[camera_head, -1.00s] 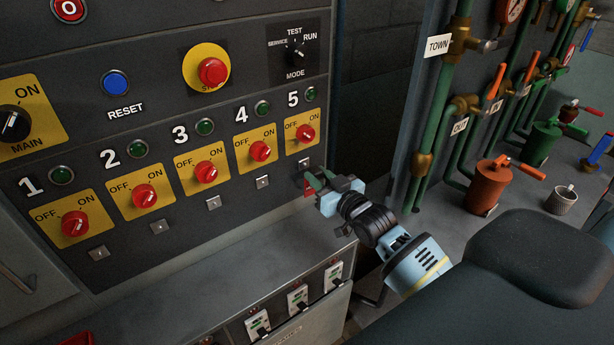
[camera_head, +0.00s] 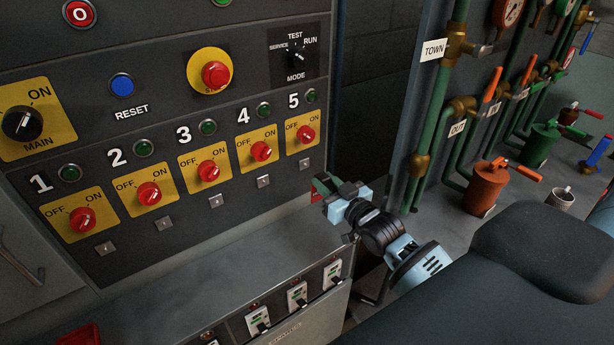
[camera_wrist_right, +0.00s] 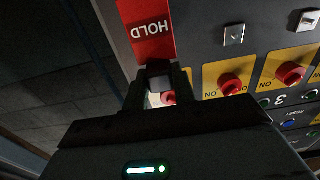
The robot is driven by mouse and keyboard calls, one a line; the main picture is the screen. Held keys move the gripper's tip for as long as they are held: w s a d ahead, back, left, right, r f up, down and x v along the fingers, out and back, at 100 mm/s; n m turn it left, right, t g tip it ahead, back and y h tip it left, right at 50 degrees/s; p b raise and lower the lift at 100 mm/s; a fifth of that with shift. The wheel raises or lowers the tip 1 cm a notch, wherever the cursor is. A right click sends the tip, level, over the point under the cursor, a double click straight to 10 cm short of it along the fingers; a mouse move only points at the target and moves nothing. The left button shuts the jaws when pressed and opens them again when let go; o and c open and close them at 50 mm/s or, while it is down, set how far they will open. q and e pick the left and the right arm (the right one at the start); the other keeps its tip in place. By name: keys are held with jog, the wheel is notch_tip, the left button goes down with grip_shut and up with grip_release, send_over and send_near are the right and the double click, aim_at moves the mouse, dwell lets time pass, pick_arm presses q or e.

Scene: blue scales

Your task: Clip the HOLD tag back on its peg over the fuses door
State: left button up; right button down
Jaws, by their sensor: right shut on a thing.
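The red HOLD tag (camera_wrist_right: 148,30) is in my right gripper (camera_wrist_right: 160,85); its lettering reads upside down in the right wrist view. In the head view only a small red bit of the tag (camera_head: 315,197) shows beside my right gripper (camera_head: 328,187), which is in front of the panel, below and right of switch 5. Small square metal pegs sit under the numbered switches; the one under switch 5 (camera_head: 305,165) is bare. I cannot identify the fuses door or its peg in these views. My left gripper is not in view.
A ledge (camera_head: 200,275) runs below the panel, with a row of small breaker-like units (camera_head: 298,297) on its front. A red thing (camera_head: 80,336) lies at the lower left. Pipes, an orange canister (camera_head: 487,188) and a cup (camera_head: 562,198) stand at right.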

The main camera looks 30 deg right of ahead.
jog(key=shift+a, duration=0.1)
jog(key=s+a+r+n+y, duration=0.1)
jog(key=s+a+r+y, duration=0.1)
jog(key=a, duration=0.7)
jog(key=s+a+r+n+g+y, duration=0.1)
jog(key=s+a+r+n+y, duration=0.1)
jog(key=s+a, duration=0.3)
jog(key=s+a+r+n+g+y, duration=0.1)
jog(key=s+a+r+n+y, duration=0.1)
jog(key=a, duration=1.2)
jog(key=shift+s+y, duration=0.8)
jog(key=shift+s, duration=0.2)
jog(key=shift+a, duration=0.2)
